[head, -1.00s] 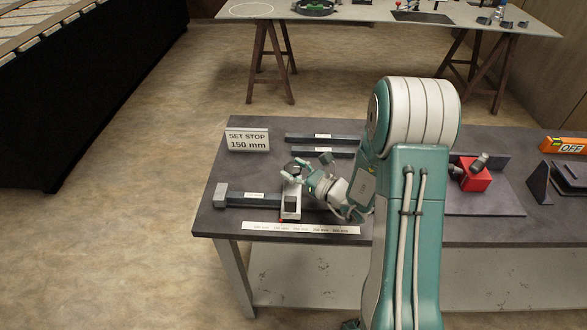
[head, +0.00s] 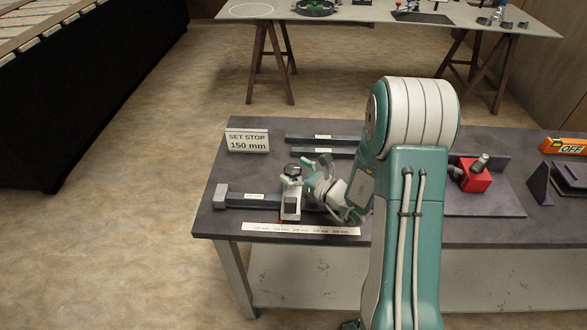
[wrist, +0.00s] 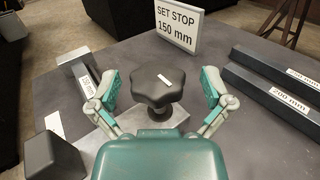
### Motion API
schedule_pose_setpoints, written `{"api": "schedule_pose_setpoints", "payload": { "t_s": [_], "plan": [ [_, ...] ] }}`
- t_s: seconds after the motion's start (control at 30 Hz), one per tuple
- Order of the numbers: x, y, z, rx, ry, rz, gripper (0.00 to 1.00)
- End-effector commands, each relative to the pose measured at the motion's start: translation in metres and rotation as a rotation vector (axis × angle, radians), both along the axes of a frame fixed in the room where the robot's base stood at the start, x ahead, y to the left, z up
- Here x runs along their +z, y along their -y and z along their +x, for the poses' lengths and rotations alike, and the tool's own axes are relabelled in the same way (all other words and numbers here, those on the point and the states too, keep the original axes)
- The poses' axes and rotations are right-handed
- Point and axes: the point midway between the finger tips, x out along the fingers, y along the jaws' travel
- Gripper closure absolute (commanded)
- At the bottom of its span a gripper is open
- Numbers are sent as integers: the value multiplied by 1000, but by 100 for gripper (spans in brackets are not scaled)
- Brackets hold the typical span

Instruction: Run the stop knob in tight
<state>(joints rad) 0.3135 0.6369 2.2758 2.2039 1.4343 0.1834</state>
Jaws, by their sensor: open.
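The stop knob (wrist: 157,86) is a dark, lobed knob with a white mark on its top. In the wrist view it stands on a pale stop block (wrist: 172,118). My gripper (wrist: 160,88) is open, with one teal finger on each side of the knob and a visible gap at both sides. In the head view my gripper (head: 306,172) is at the stop block (head: 291,207), which sits at the right end of a dark bar (head: 250,200).
A sign (head: 247,141) reading "SET STOP 150 mm" stands behind. A scale strip (head: 300,229) lies along the front edge. Two dark bars (head: 322,153) lie at the back. A red block (head: 474,175) is to the right of my arm.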

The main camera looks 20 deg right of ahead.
Motion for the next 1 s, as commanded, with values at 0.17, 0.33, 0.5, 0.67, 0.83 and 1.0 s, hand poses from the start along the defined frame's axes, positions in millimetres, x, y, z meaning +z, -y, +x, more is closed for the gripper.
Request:
{"api": "schedule_pose_setpoints", "payload": {
  "t_s": [0.17,0.33,0.5,0.67,0.83,1.0],
  "plan": [
    [0,5,-6,-2,-1,0,0],
    [0,22,-29,-5,-2,1,0],
    [-1,43,-58,-6,-3,0,0],
    [-1,59,-80,-5,-1,0,0],
    [-2,67,-94,-2,-3,0,0],
    [-2,69,-97,-1,-1,0,0]
  ]
}}
